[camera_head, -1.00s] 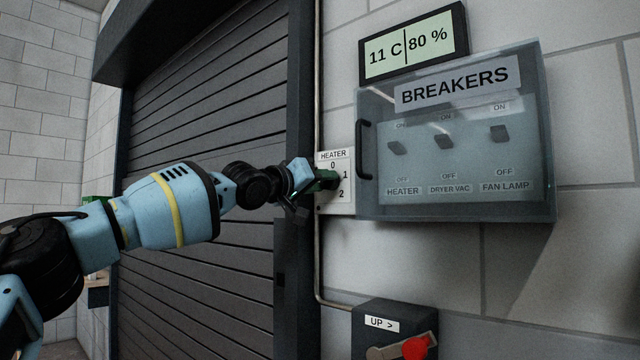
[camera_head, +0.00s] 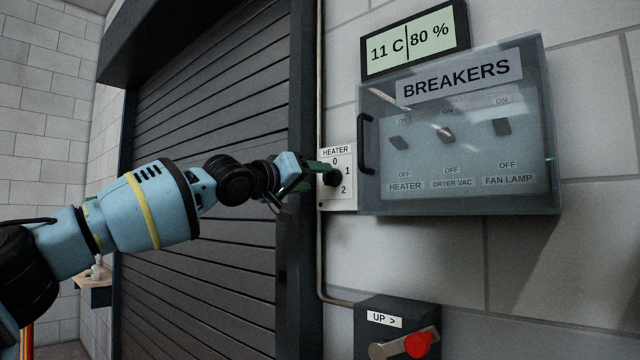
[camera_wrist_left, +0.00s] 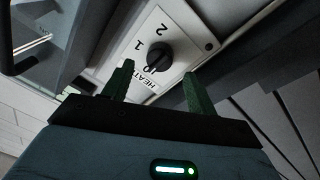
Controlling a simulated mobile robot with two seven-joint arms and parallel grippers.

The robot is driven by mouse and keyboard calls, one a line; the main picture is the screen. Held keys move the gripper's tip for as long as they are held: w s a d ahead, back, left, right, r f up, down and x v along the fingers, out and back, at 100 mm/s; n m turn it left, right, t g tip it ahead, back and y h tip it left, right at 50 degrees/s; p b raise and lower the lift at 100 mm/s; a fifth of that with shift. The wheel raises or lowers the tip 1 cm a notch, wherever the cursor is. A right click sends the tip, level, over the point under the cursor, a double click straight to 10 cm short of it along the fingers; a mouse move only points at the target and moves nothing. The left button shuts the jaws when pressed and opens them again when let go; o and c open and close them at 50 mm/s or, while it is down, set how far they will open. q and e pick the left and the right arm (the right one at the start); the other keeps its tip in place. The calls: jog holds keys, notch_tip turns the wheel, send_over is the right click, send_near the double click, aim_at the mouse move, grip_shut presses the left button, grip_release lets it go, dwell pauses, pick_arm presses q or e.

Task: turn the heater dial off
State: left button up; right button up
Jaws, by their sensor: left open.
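The heater dial (camera_head: 334,178) is a black round knob on a white plate (camera_head: 338,203) marked HEATER, 0, 1 and 2, left of the breaker box. It also shows in the left wrist view (camera_wrist_left: 159,55), where the pointer is too small to read for certain. My left gripper (camera_head: 318,171) is close in front of the plate, just left of the dial. In the left wrist view its two green fingers are apart (camera_wrist_left: 158,77), with the dial beyond and roughly between their tips; no finger clearly touches it. My right gripper is not in view.
A clear-covered breaker box (camera_head: 460,205) with a black handle (camera_head: 365,145) is right of the dial. A display (camera_head: 414,42) above reads 11 C and 80 %. A control box with a red-knobbed lever (camera_head: 418,344) is below. A dark roller shutter (camera_head: 220,110) is left.

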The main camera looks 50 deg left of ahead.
pick_arm(q)
jog(key=shift+s+d+f+b, duration=0.1)
jog(key=shift+s+b, duration=0.1)
jog(key=shift+s, duration=0.85)
jog(key=shift+s+d+f+b, duration=0.1)
jog(key=shift+s+b, duration=0.05)
jog(key=shift+s, duration=0.85)
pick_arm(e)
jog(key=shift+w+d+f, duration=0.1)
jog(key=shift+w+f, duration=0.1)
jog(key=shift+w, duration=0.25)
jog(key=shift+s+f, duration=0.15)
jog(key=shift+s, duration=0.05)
